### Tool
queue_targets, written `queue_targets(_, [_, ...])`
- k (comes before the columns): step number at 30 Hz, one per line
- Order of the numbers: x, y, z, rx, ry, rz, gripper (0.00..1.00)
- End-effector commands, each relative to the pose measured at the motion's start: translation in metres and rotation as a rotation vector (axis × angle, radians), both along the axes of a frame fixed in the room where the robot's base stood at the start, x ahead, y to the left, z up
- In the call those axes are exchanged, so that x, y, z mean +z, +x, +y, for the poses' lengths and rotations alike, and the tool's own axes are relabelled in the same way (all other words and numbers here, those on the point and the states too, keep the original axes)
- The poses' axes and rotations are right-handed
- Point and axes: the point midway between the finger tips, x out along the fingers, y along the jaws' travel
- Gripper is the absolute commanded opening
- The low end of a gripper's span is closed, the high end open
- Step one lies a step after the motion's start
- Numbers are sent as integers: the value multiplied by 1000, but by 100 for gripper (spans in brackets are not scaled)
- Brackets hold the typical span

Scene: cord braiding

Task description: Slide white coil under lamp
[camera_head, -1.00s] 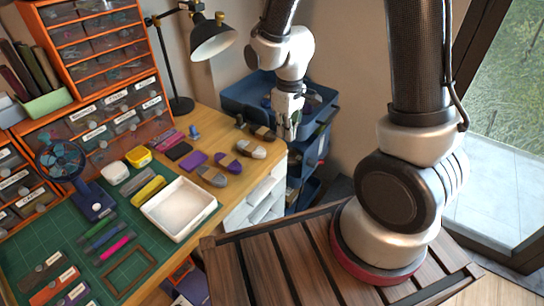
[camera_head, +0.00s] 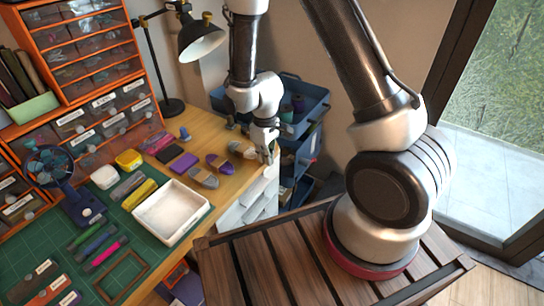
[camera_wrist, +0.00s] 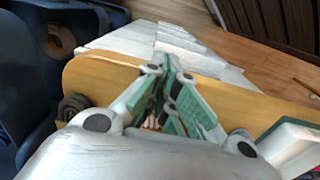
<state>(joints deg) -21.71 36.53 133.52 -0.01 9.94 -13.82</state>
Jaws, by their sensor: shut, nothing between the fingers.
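A pale grey-white coil (camera_head: 243,150) lies near the right edge of the wooden desk in the head view. It looks like the white coil. My gripper (camera_head: 268,158) is just right of it, pointing down at the desk edge, shut and empty. In the wrist view my shut fingers (camera_wrist: 165,100) are over the desk edge; a small tan thing shows partly behind them, and I cannot tell what it is. The black lamp (camera_head: 202,42) stands at the back of the desk, its base (camera_head: 172,107) left of the coil.
A purple coil (camera_head: 219,163) and a grey-beige coil (camera_head: 204,178) lie left of the pale coil. A white tray (camera_head: 148,228) stands nearer. A dark coil (camera_wrist: 75,105) lies by the desk edge. A blue cart (camera_head: 318,108) stands beyond the desk.

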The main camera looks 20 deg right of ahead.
Motion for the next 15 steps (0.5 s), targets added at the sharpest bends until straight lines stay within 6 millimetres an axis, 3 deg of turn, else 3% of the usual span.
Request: queue_targets(15, [0,9,7,1,1,-1,0])
